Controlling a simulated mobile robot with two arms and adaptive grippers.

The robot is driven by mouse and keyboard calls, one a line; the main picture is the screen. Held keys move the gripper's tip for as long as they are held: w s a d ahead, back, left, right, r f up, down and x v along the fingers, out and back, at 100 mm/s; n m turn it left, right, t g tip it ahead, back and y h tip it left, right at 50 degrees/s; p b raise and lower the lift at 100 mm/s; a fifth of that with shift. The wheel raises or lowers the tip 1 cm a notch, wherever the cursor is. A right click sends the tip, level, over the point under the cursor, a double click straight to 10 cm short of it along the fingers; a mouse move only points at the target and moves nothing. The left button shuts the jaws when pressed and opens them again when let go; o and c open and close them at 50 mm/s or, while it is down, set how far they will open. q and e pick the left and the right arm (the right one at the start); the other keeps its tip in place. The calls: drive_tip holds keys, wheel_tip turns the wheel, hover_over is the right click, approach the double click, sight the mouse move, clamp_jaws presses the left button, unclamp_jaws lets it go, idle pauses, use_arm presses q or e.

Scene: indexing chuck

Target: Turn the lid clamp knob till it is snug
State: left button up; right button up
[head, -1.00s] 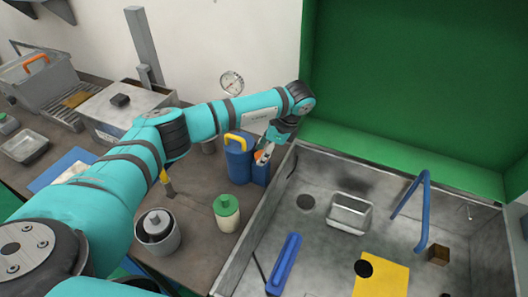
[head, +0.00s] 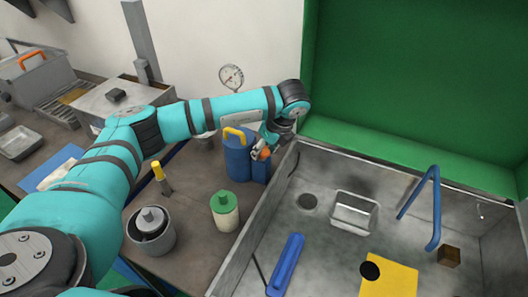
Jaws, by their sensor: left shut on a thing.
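A blue canister with a yellow handle (head: 235,158) stands on the bench beside the sink. A small orange knob (head: 263,155) shows at its right side, above a narrower blue part (head: 261,172). My left gripper (head: 260,149) reaches in from above and is shut on the orange knob. The fingers and wrist hide part of the knob, so I cannot see how tightly the clamp sits. My right gripper is not in view.
A metal sink (head: 299,225) with a blue bar, a steel tray and a yellow sheet (head: 390,277) lies to the right. A green-lidded jar (head: 225,210) and a grey pot (head: 151,237) stand nearer on the bench. A round gauge (head: 231,77) is on the wall.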

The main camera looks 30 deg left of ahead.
use_arm(q)
drive_tip(key=shift+m, duration=0.4)
drive_tip(key=o, duration=1.2)
drive_tip(key=shift+c, duration=0.2)
drive_tip(key=v, duration=1.2)
drive_tip(key=shift+s+a, duration=0.1)
drive_tip(key=shift+s, duration=0.05)
